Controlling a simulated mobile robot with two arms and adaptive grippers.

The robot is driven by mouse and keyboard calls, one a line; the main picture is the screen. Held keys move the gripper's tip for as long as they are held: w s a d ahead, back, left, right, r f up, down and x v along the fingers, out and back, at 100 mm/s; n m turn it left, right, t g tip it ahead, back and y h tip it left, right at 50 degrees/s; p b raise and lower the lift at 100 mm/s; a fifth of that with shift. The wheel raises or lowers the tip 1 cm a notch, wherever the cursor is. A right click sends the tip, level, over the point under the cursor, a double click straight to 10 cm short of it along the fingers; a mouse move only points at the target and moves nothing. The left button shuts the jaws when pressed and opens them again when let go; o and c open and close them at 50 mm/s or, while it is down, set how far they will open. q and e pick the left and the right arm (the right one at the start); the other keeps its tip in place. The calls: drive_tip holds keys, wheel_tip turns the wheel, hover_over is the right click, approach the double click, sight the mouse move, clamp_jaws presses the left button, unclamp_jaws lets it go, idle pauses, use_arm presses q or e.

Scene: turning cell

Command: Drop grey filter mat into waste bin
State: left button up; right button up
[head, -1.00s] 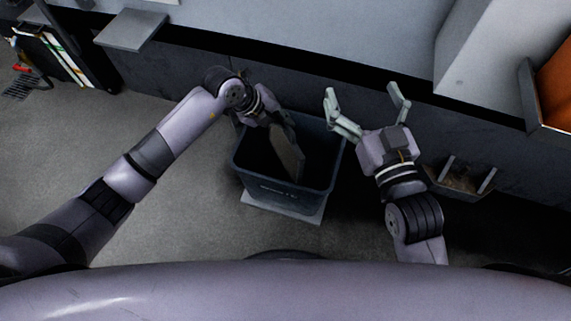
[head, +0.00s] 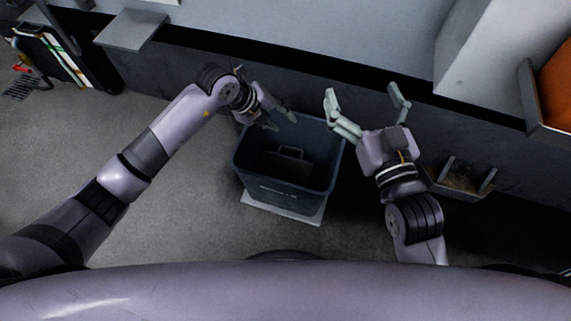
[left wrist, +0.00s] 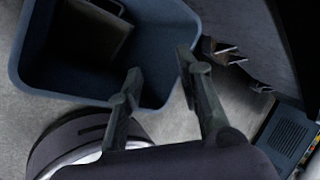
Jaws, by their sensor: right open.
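The waste bin (head: 286,186) is a dark blue-grey open box on the floor in the middle of the head view. The grey filter mat (head: 290,155) lies inside it, low down and partly in shadow; it also shows in the left wrist view (left wrist: 92,32) within the bin (left wrist: 178,22). My left gripper (head: 283,122) is over the bin's back left rim, with its fingers apart and nothing between them; the left wrist view shows the same open fingers (left wrist: 158,68). My right gripper (head: 364,92) is open and empty, behind and to the right of the bin.
The bin stands on a pale plate (head: 300,211). A dark machine base wall runs behind it. A small tray (head: 462,180) juts from that wall at the right, and a grey shelf (head: 132,29) at the upper left. The floor (head: 160,215) left of the bin is clear.

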use_arm(q)
drive_tip(key=v, duration=1)
drive_tip(key=shift+r, duration=0.3)
